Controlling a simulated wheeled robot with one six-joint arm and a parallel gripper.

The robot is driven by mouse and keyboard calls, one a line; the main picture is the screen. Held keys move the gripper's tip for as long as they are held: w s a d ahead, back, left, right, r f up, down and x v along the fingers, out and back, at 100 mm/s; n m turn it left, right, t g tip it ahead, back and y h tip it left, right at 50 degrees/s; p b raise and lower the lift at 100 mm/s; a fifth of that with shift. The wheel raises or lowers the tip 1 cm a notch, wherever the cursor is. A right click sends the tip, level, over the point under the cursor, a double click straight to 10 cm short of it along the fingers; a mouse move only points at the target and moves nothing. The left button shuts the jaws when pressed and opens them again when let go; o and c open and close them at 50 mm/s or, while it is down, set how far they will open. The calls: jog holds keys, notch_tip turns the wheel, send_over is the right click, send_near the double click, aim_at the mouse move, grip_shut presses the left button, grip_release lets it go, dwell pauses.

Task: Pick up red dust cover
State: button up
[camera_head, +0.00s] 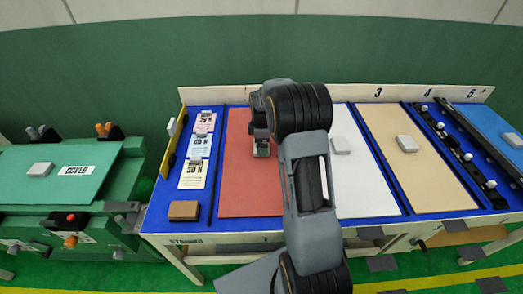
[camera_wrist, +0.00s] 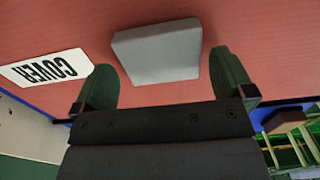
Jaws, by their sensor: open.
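The red dust cover (camera_head: 238,185) is a flat red panel on the left part of the blue-topped table. Its red surface (camera_wrist: 260,35) fills most of the wrist view. A grey block-shaped knob (camera_wrist: 158,52) stands on it, beside a white label (camera_wrist: 47,68) reading COVER. My gripper (camera_head: 262,148) is over the upper part of the red cover. In the wrist view my gripper (camera_wrist: 166,70) is open, with one green finger on each side of the knob. Small gaps show at both sides. In the head view my arm hides the knob and the cover's right side.
White (camera_head: 365,185) and tan (camera_head: 415,150) panels with grey knobs lie to the right. A brown block (camera_head: 183,210) and printed cards (camera_head: 193,174) lie left of the red cover. A green bench (camera_head: 60,195) with its own COVER panel stands at far left.

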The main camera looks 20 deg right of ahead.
jog(key=shift+f, duration=0.8)
jog(key=shift+r, duration=0.1)
jog(key=c, duration=0.9)
